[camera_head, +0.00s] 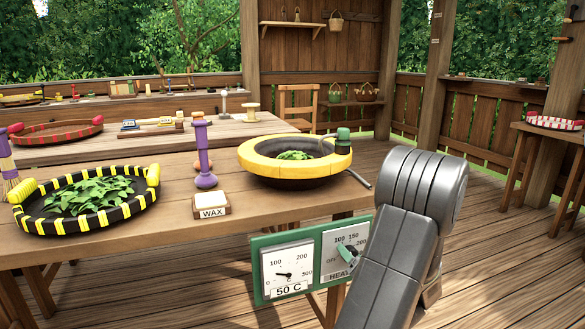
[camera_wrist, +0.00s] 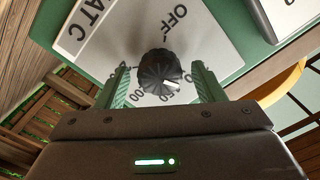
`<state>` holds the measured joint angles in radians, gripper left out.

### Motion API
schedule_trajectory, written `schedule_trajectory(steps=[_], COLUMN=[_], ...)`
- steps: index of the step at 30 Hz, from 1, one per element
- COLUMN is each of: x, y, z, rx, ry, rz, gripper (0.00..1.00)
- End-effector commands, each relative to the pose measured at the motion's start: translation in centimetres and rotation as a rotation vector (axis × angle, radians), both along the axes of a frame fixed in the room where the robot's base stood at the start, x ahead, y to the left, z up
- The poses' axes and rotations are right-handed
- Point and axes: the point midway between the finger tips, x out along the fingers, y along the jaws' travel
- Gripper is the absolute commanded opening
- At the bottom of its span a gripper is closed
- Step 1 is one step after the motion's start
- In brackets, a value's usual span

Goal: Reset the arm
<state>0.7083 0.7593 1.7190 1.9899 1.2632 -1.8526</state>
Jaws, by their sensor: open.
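My gripper (camera_wrist: 161,69) is open. Its two green fingers stand on either side of the black heat knob (camera_wrist: 158,80) in the wrist view, with a gap on each side. The knob's white mark points to the lower right, away from OFF, near a partly hidden number. In the head view my gripper (camera_head: 348,254) is in front of the green control panel (camera_head: 258,284) and hides the knob. The panel's gauge (camera_head: 288,262) has a label reading 50 C.
On the table (camera_head: 110,252) above the panel stand a yellow-rimmed pan (camera_head: 262,163) with leaves, a black-and-yellow tray (camera_head: 32,222) of leaves, a WAX block (camera_head: 211,206) and a purple-handled tool (camera_head: 204,155). Floor (camera_head: 500,250) to the right is clear.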

Motion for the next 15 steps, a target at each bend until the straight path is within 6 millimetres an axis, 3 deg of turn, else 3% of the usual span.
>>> schedule_trajectory(steps=[15], x=[-0.05], y=[0.07], z=[0.26], rx=[-0.283], ry=[-0.102], rz=[0.001], gripper=[0.62])
